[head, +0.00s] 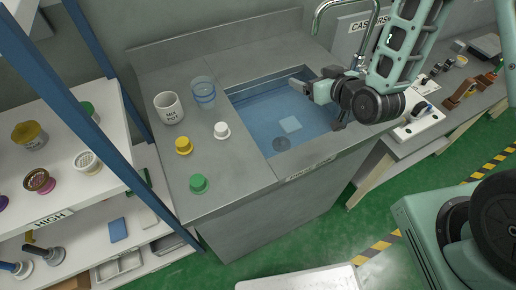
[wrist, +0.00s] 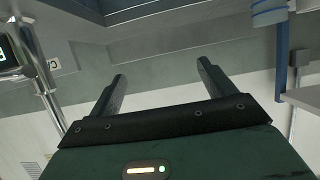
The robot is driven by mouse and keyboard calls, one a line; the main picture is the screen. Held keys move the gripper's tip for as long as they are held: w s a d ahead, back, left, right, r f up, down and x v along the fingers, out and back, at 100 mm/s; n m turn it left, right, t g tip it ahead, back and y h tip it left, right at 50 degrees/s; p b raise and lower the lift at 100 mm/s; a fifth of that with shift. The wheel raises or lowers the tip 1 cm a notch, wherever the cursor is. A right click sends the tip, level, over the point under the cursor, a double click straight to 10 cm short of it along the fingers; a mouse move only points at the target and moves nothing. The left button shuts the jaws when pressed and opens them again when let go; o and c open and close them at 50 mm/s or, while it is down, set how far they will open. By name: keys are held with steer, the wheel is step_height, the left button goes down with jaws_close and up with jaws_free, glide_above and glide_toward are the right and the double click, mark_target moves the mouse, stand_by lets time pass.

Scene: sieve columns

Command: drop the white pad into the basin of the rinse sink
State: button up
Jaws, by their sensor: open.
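A small pale square pad (head: 290,124), tinted blue, lies flat in the basin of the rinse sink, apart from my gripper. The rinse sink (head: 255,160) is a grey counter with a blue-tinted basin, and a dark round drain shows near the pad. My gripper (head: 316,104) is over the right part of the basin, with its fingers apart and nothing between them. In the wrist view my gripper (wrist: 161,74) is also open and empty, with a grey wall beyond it. The pad is not seen in the wrist view.
A white mug (head: 169,108), a clear blue-tinted beaker (head: 203,92) and white, yellow and green capped items stand on the counter left of the basin. A curved tap (head: 318,14) rises behind. A blue-framed shelf (head: 110,90) stands left.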

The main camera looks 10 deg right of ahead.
steer(key=p+v, duration=1.4)
steer(key=p, duration=0.4)
steer(key=shift+w+a, duration=0.1)
